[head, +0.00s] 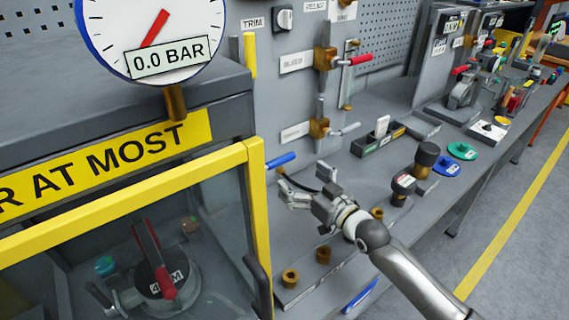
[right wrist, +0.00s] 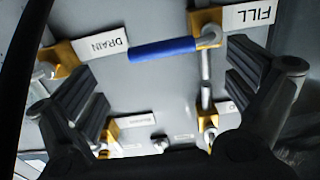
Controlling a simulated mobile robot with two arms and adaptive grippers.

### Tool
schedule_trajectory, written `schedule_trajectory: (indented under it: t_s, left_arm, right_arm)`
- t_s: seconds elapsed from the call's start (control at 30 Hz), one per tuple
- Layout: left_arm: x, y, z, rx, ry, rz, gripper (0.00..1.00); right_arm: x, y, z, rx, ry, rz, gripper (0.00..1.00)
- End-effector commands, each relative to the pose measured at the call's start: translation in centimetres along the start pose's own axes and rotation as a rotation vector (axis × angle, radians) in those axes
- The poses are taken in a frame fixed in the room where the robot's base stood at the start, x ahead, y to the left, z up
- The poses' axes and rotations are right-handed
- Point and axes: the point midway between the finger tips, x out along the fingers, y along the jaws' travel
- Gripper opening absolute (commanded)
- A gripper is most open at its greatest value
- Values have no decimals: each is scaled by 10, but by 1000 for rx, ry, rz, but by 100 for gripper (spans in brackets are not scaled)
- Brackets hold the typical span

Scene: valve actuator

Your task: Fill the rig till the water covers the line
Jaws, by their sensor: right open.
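The blue lever handle (head: 281,159) sticks out beside the yellow-framed case. In the right wrist view the handle lies ahead between my spread fingers (right wrist: 170,105). The rig (head: 160,285) with a red lever sits behind the case window. The round gauge (head: 150,45) reads 0.0 BAR. I make out no water or fill line. My left gripper is out of view.
A brass valve with a DRAIN label (right wrist: 97,50) sits beside the FILL valve. A red-handled valve (head: 340,60) is on the panel above. Brass fittings (head: 323,254), a black-topped part (head: 427,155) and a parts tray (head: 380,140) stand on the bench near my arm.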

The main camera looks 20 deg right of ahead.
Motion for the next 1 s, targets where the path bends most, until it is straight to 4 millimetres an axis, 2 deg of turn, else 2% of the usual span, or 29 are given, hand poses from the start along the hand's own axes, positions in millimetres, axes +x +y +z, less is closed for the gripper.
schedule_trajectory:
  t_s: [0.2, 0.4, 0.6, 0.87, 1.0]
  left_arm:
    - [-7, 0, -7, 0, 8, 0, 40]
    - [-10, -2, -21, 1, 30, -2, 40]
    - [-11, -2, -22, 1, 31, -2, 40]
    - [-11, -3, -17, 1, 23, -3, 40]
    - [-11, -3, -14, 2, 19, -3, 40]
  right_arm:
    - [35, 0, -3, -1, 1, 0, 99]
    - [57, 0, -1, 0, 1, 0, 99]
    - [66, 0, 0, -1, -1, -1, 99]
    - [67, 0, 0, -1, -1, -1, 99]
    - [67, 0, 0, -1, -1, -1, 84]
